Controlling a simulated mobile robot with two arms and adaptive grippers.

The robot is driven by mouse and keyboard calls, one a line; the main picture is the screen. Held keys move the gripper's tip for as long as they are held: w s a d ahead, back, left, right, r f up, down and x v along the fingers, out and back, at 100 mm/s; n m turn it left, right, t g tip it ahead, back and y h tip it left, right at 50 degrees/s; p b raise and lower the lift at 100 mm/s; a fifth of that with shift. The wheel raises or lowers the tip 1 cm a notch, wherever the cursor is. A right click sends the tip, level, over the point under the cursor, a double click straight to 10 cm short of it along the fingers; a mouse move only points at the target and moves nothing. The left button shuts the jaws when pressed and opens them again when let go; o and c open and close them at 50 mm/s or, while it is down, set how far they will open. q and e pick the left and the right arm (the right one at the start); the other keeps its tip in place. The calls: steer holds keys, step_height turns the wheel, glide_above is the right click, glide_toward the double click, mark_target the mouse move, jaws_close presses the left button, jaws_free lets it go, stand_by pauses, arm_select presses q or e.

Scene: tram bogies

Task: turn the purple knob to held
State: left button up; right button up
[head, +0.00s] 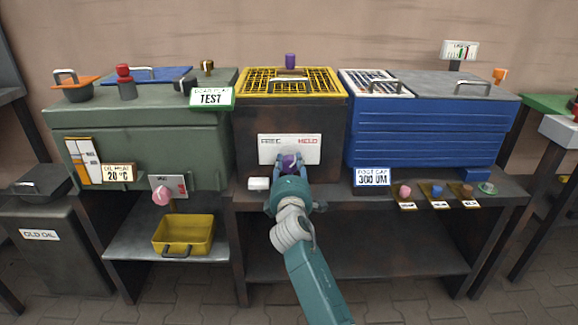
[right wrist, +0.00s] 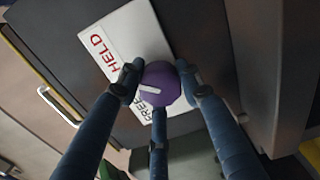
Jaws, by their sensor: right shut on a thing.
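The purple knob (head: 289,160) sits at the lower part of a white plate (head: 270,143) lettered FREE on the left and HELD on the right, on the front of the dark box. My right gripper (head: 290,172) is shut on the knob from the front. In the right wrist view its fingers close around the purple knob (right wrist: 161,84), and the white mark on the knob points left, towards the lettering near FREE. HELD stands further up the plate (right wrist: 128,40) in that view. Part of FREE is hidden by a finger. My left gripper is not in view.
The dark box has a yellow grid lid (head: 320,83) and stands between a green chest (head: 150,150) and a blue chest (head: 430,130). A small white block (head: 258,184) lies left of my right gripper. Several coloured knobs line the bench's right front.

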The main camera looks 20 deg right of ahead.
steer(key=shift+d+r, duration=0.1)
steer(key=shift+d, duration=0.25)
steer(key=o, duration=1.2)
steer(key=shift+s+d, duration=0.1)
steer(key=shift+d, duration=0.05)
steer(key=shift+c, duration=0.2)
steer(key=shift+a, duration=0.2)
steer(key=shift+s+a, duration=0.15)
steer(key=shift+s, duration=0.05)
steer(key=v, duration=1.1)
steer(key=shift+s, duration=0.25)
